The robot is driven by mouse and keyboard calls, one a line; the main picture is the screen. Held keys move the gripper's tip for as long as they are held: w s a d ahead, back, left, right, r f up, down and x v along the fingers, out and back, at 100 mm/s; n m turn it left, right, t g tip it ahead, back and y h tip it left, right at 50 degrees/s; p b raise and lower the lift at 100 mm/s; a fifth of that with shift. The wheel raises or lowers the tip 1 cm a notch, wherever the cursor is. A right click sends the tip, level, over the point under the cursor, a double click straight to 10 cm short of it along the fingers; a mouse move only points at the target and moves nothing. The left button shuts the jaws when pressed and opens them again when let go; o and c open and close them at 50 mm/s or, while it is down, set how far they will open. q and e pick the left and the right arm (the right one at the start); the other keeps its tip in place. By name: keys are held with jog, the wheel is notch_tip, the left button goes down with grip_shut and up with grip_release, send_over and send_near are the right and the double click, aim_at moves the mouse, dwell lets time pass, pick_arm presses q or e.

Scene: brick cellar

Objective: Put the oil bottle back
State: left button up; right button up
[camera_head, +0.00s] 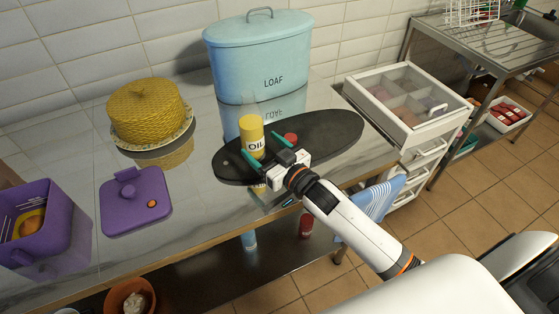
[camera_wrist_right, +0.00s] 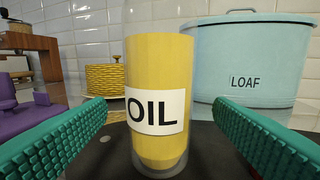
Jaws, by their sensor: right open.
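The oil bottle (camera_head: 250,128), a yellow cylinder in a clear shell with a white OIL label, stands upright on a dark oval board (camera_head: 335,127). My right gripper (camera_head: 263,149) is open, reaching in low from the front with its green fingers pointing at the bottle. In the right wrist view the bottle (camera_wrist_right: 160,75) is centred between the two open fingers, with a gap on each side. How far it sits between the fingertips is hard to tell. My left gripper is not in view.
A red round object (camera_head: 291,139) is beside the right finger. A blue LOAF bin (camera_head: 260,55) stands behind the board. A yellow woven container (camera_head: 148,112), purple lid (camera_head: 135,203) and purple box (camera_head: 45,228) are at left. A white drawer unit (camera_head: 408,100) stands right.

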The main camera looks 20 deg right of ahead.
jog(key=v, duration=0.7)
jog(key=shift+s+b, duration=0.2)
jog(key=shift+b, duration=0.1)
